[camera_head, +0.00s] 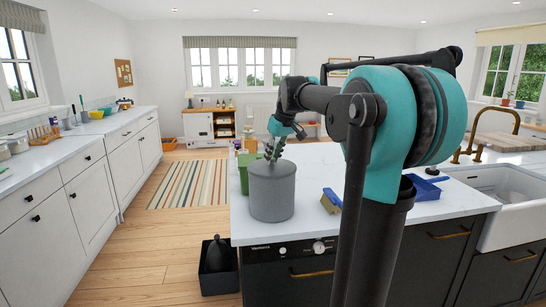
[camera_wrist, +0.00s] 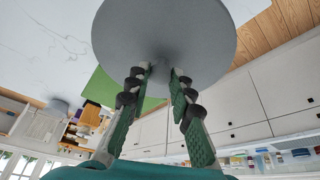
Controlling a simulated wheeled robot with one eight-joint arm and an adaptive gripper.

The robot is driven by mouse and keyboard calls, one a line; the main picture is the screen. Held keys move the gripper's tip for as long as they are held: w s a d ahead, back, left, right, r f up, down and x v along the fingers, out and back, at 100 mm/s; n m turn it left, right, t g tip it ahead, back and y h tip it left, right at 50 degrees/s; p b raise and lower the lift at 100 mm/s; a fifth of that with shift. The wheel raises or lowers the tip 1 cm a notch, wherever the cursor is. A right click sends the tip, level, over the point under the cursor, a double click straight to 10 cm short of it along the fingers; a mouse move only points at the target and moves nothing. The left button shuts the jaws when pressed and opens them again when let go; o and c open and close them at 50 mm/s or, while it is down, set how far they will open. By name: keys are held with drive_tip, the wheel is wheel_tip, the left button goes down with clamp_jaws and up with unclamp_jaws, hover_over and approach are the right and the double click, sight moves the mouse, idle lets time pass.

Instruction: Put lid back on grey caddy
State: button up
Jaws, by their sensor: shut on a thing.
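The grey caddy (camera_head: 272,197) stands upright near the front left corner of the white island counter. Its round grey lid (camera_head: 272,167) is at the caddy's top, roughly level and lined up with the rim. I cannot tell whether it rests fully on the rim. In the wrist view the lid (camera_wrist: 165,30) is a wide grey disc just beyond my fingertips. My gripper (camera_head: 272,155) points down over the lid's middle. In the wrist view my gripper (camera_wrist: 161,72) has a finger on each side of the lid's centre, shut on its grip, which is mostly hidden.
A green container (camera_head: 243,173) stands close behind the caddy on the left. A black open bin (camera_head: 220,267) stands on the floor beside the island.

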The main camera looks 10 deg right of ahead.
idle(0.3)
drive_tip(key=o, duration=1.5)
drive_tip(key=shift+r, duration=3.5)
clamp_jaws()
drive_tip(key=shift+f, duration=0.55)
